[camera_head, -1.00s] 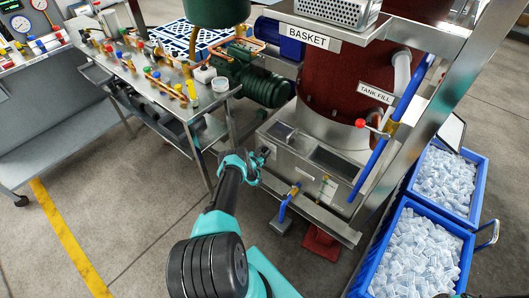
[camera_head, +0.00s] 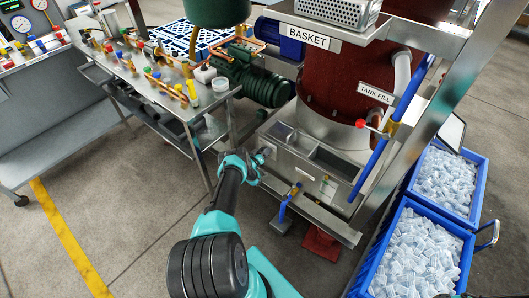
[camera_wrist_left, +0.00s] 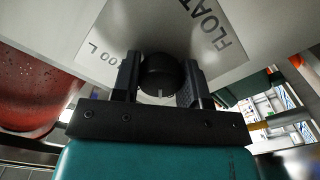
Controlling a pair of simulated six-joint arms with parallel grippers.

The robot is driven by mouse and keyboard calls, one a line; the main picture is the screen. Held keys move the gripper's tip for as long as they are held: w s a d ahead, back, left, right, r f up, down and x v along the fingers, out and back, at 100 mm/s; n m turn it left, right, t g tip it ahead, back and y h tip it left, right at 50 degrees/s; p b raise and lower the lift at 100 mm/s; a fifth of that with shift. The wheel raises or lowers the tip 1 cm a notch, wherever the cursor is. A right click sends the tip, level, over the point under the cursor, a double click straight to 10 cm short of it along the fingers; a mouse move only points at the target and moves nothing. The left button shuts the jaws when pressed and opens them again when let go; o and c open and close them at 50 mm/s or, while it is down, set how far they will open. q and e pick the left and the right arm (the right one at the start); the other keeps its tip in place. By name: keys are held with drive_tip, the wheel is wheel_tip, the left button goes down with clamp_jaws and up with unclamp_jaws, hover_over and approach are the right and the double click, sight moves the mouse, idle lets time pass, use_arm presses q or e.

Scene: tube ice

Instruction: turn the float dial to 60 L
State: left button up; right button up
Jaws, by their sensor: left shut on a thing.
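The float dial is a round black knob (camera_wrist_left: 160,72) on a pale label plate (camera_wrist_left: 150,25) in the left wrist view. The plate carries the word FLOAT at the upper right and a mark ending in "00 L" at the left. The other marks are hidden or out of view. My left gripper (camera_wrist_left: 160,84) is shut on the knob, one finger on each side. A small light line shows on the knob's lower edge. In the head view my left gripper (camera_head: 266,152) is at the front of the steel tank (camera_head: 299,155), and the knob is too small to make out there. My right gripper is not in view.
A blue-handled valve (camera_head: 284,207) is on the tank's front, to the right of my gripper. A red-knobbed TANK FILL lever (camera_head: 361,123) is further right. Blue crates of ice (camera_head: 410,250) stand at the right. A steel cart (camera_head: 172,103) with fittings stands to the left.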

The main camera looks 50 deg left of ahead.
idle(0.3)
use_arm(q)
drive_tip(key=o, duration=0.9)
drive_tip(key=s+d, duration=0.2)
drive_tip(key=s, duration=1.5)
drive_tip(key=shift+d, duration=0.3)
drive_tip(key=w+a, duration=0.2)
drive_tip(key=w, duration=1.2)
drive_tip(key=shift+a, duration=0.1)
